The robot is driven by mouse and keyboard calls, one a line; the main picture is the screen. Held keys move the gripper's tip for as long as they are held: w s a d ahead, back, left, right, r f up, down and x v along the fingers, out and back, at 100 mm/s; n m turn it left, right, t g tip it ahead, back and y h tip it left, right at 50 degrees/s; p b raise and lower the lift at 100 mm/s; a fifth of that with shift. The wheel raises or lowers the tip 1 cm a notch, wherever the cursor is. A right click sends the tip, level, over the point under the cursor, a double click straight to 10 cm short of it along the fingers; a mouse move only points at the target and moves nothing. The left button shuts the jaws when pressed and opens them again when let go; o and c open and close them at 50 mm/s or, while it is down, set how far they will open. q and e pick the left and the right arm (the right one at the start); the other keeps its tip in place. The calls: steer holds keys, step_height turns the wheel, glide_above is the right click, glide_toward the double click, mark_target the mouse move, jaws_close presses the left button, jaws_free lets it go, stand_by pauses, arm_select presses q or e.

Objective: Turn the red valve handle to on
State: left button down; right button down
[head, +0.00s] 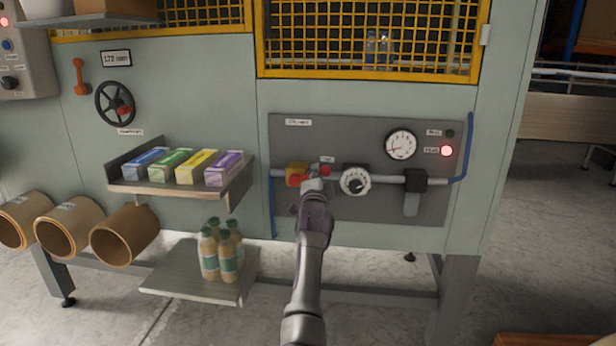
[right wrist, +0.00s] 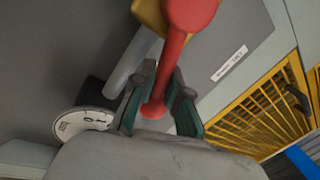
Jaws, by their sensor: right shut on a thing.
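The red valve handle (head: 325,171) sits on a yellow valve body (head: 293,172) on the grey pipe panel. In the right wrist view the red handle (right wrist: 168,75) runs down from its round red hub, with the yellow body (right wrist: 147,14) behind it. My right gripper (head: 313,184) is at the valve, and in the right wrist view its fingers (right wrist: 158,100) are shut on the lower end of the handle. The gripper hides part of the valve in the head view. My left gripper is not in view.
A white dial knob (head: 355,180) is just right of the valve. A pressure gauge (head: 401,145) and a lit red lamp (head: 447,151) are further right. A shelf with colored boxes (head: 181,187) and bottles (head: 220,250) are to the left.

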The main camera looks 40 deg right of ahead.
steer(key=shift+s+d+f+m+g+h, duration=0.1)
steer(key=shift+s+d+m+g+h, duration=0.3)
steer(key=shift+m, duration=0.6)
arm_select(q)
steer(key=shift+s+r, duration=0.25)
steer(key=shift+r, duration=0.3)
arm_select(e)
steer(key=shift+s+d+f+m+h, duration=0.15)
steer(key=shift+f+m, duration=0.35)
steer(key=shift+m, duration=0.35)
steer(key=shift+f+m+h, duration=0.15)
steer(key=shift+f+m, duration=0.35)
steer(key=shift+m, duration=0.35)
steer(key=shift+f+g, duration=0.15)
steer(key=shift+g, duration=0.15)
steer(key=c, duration=1.2)
jaws_free()
steer(key=shift+o, duration=1.1)
steer(key=shift+s+d, duration=0.15)
steer(key=shift+s, duration=0.05)
steer(key=shift+o, duration=0.3)
steer(key=shift+s+d, duration=0.15)
steer(key=v, duration=0.7)
steer(key=shift+a, duration=0.35)
